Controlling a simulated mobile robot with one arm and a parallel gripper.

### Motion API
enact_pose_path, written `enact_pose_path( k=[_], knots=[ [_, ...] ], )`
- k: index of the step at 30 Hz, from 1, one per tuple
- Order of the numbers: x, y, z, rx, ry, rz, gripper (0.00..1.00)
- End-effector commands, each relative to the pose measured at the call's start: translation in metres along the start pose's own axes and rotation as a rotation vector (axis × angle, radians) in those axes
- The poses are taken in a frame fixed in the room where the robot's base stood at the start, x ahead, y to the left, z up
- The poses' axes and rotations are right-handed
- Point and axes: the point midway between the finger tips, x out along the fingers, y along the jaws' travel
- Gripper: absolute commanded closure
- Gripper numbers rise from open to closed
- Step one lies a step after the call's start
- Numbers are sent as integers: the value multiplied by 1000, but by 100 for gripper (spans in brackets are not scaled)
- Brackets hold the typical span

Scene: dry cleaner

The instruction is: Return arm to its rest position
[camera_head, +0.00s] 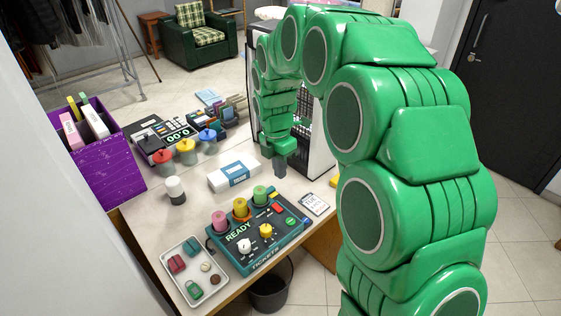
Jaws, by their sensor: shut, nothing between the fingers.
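My green arm rises along the right side of the view and arches over to the left. My gripper (280,168) hangs down at its end, pointing at the table, and is shut with nothing in it. It is above or beside the counter (150,225), to the right of a white and blue box (233,173). The exact height of the fingertips over the counter is hard to tell. The arm hides part of a white appliance behind it.
A teal ticket machine (255,235) with spools stands at the counter's front. A tray (178,258) with small items lies left of it. A purple box (108,165) stands at the left. A black bin (270,288) is on the floor. A black door (510,85) is at the right.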

Motion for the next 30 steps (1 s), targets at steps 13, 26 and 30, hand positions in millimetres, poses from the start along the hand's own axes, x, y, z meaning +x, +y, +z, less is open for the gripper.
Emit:
enact_pose_path(
  k=[13,26,30],
  knots=[
    [-19,-39,-2,204,11,-2,100],
    [-51,-141,-19,746,32,-24,100],
    [-58,-173,-27,925,36,-32,100]
  ],
)
